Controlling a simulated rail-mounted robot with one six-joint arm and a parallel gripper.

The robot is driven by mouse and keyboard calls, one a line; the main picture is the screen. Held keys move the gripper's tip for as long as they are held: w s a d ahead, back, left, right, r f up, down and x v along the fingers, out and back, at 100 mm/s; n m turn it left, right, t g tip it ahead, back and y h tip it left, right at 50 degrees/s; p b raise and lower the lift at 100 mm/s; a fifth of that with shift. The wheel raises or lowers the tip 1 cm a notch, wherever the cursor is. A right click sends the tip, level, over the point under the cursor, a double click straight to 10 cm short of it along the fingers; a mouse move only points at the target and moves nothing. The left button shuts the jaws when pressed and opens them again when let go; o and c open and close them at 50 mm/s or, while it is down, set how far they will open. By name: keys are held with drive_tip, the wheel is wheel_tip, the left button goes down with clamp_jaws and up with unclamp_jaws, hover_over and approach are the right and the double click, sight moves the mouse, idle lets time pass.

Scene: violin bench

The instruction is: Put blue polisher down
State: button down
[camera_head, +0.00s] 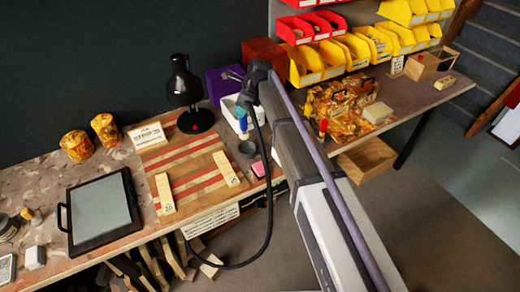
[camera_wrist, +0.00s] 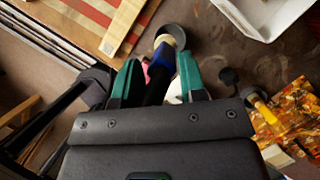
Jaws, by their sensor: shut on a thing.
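The blue polisher (camera_wrist: 162,57) is held between the green fingertips of my gripper (camera_wrist: 159,67) in the wrist view. Its pale round end (camera_wrist: 165,41) points away from the gripper, and its dark part runs back between the fingers. In the head view the polisher (camera_head: 241,114) hangs below my gripper (camera_head: 244,97), in front of the white tray (camera_head: 229,102). A small dark grey cup (camera_head: 247,148) stands on the bench below it; in the wrist view the cup (camera_wrist: 177,33) shows just behind the pale end. I cannot tell the gap between polisher and bench.
A striped wooden board (camera_head: 199,160) lies left of the cup, with a black lamp (camera_head: 183,85) behind it. A pink block (camera_head: 258,169) lies near the front edge. An orange-brown patterned pile (camera_head: 340,108) lies to the right. Yellow bins (camera_head: 355,50) stand behind.

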sight(247, 125)
drive_tip(key=shift+w+d, duration=0.35)
drive_tip(key=shift+d, duration=0.1)
wheel_tip(247, 125, down, 10)
drive_tip(key=b, duration=1)
drive_tip(key=shift+a+f, duration=0.1)
drive_tip(key=shift+f, duration=0.1)
drive_tip(key=shift+s+r, duration=0.1)
drive_tip(key=shift+r, duration=0.1)
drive_tip(key=shift+f, duration=0.15)
drive_tip(key=c, duration=0.7)
unclamp_jaws()
